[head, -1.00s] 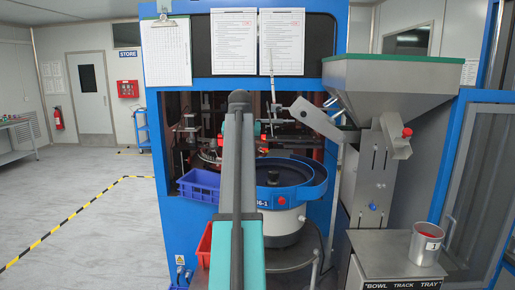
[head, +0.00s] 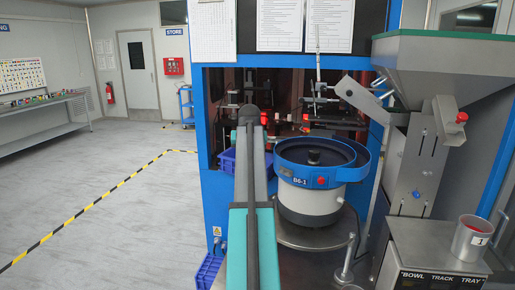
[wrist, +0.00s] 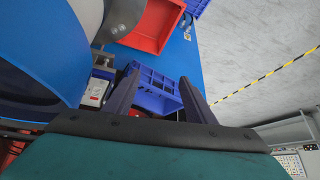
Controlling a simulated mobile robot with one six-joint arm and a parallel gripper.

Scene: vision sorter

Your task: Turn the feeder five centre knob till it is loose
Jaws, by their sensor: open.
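A blue feeder bowl (head: 290,176) on a pale round base stands right of my arm in the head view. Its small label seems to read B6-1. A dark centre knob (head: 313,157) stands up in the middle of the bowl. I cannot tell from the picture whether it is tight or loose. In the wrist view, my gripper (wrist: 159,77) is open and empty, with its two dark fingers apart. The blue bowl (wrist: 35,45) fills the left of that view, off to the side of the fingers. The knob is not visible there. My arm hides the gripper in the head view.
A grey hopper (head: 440,75) and chute stand right of the bowl. A metal can (head: 468,243) sits on a grey cabinet at lower right. A blue crate (wrist: 155,88) and a red bin (wrist: 150,28) show below my gripper. Floor at left is clear.

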